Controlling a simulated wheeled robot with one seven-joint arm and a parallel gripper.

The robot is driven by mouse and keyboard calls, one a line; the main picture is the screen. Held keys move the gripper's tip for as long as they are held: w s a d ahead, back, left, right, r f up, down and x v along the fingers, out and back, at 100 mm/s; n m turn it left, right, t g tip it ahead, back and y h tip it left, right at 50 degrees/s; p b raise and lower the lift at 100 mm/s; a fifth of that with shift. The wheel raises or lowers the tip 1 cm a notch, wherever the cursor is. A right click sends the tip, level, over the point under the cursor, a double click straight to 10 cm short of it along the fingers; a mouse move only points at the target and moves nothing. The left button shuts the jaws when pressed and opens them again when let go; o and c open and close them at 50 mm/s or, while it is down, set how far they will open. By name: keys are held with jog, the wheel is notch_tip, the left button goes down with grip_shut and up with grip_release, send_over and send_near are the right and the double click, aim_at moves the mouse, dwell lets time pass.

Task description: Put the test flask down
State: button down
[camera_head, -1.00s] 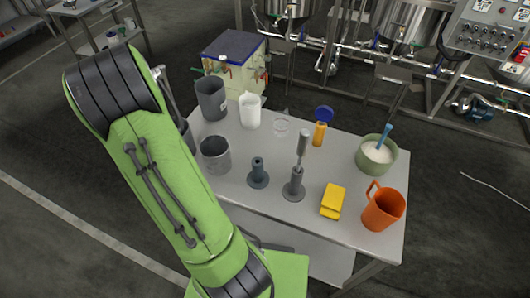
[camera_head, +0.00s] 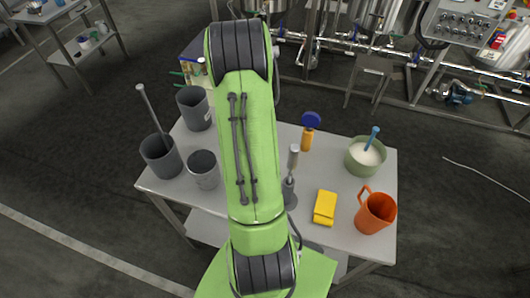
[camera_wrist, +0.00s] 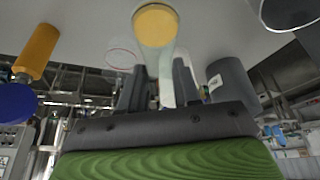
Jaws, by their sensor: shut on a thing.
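The test flask (camera_wrist: 165,60) shows in the wrist view as a pale, translucent body with a round yellow end facing the camera. My gripper (camera_wrist: 160,92) is shut on it, with one dark finger on each side. The grey table top (camera_wrist: 220,25) fills the top of the wrist view; I cannot tell whether the flask touches it. In the head view my green arm reaches across the middle of the table (camera_head: 280,225) and hides my gripper and the flask.
A clear glass rim (camera_wrist: 122,52) is close beside the flask, and a grey jug (camera_wrist: 230,82) stands on the other side. An orange-handled blue disc (camera_head: 310,120), dark stand (camera_head: 289,193), yellow block (camera_head: 325,207), green bowl (camera_head: 362,160) and orange jug (camera_head: 375,213) stand right of my arm.

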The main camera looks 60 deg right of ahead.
notch_tip(320, 180, down, 7)
jog(key=shift+d+r, duration=0.1)
jog(key=shift+r, duration=0.1)
jog(key=c, duration=0.8)
grip_release()
jog(key=shift+r, duration=0.1)
